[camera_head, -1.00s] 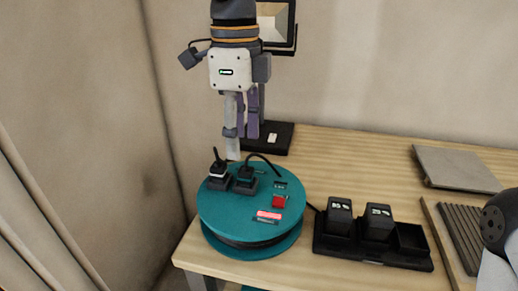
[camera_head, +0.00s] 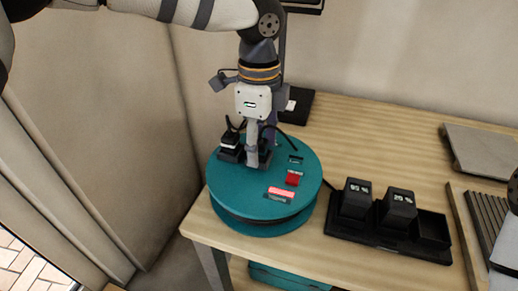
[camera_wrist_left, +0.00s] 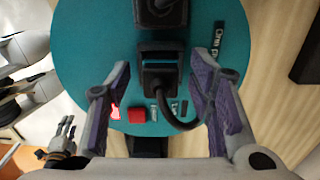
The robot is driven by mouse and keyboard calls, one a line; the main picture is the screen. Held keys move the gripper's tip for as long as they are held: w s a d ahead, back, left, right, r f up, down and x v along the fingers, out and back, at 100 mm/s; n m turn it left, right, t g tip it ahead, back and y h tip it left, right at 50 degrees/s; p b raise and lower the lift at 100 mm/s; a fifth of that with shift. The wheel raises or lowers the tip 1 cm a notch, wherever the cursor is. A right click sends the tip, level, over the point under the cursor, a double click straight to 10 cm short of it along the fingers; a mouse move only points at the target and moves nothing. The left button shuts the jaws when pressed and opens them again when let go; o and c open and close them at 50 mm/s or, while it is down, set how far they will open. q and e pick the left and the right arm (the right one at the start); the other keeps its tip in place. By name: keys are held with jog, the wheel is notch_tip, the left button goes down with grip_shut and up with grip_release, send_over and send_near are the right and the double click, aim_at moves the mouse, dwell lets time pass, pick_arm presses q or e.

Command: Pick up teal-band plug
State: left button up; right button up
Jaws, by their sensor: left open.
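The teal-band plug (camera_wrist_left: 160,82) is a black plug with a looping cable, seated on top of the teal cable reel (camera_head: 235,205). In the head view the plug (camera_head: 265,158) is largely hidden behind my left fingers, and its band is hard to see. My left gripper (camera_head: 255,160) points down over the reel at this plug. In the left wrist view the gripper (camera_wrist_left: 161,75) is open, with one purple-padded finger on each side of the plug and a gap to each. My right gripper does not show in the head view; a small clawed shape at the wrist view's left may be it.
A second plug with a white band (camera_head: 231,146) stands just left on the reel, close to my fingers. A red switch (camera_head: 293,178) is on the reel's right. A black charger tray (camera_head: 375,240) with two battery blocks (camera_head: 356,199) stands further right. A grey plate (camera_head: 480,150) lies beyond.

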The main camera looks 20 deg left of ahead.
aim_at(260, 143)
pick_arm(q)
grip_shut()
jog(key=shift+r, duration=0.1)
jog(key=shift+w+r, duration=0.1)
jog(key=shift+r, duration=0.25)
jog(key=r, duration=0.3)
jog(key=shift+s+d+r, duration=0.1)
jog(key=shift+s+r, duration=0.1)
jog(key=shift+s, duration=0.05)
jog(key=s+d+r+p, duration=0.1)
jog(key=s+d+r, duration=0.2)
jog(key=s+r, duration=1)
jog(key=shift+s+r, duration=0.15)
jog(key=shift+r, duration=0.75)
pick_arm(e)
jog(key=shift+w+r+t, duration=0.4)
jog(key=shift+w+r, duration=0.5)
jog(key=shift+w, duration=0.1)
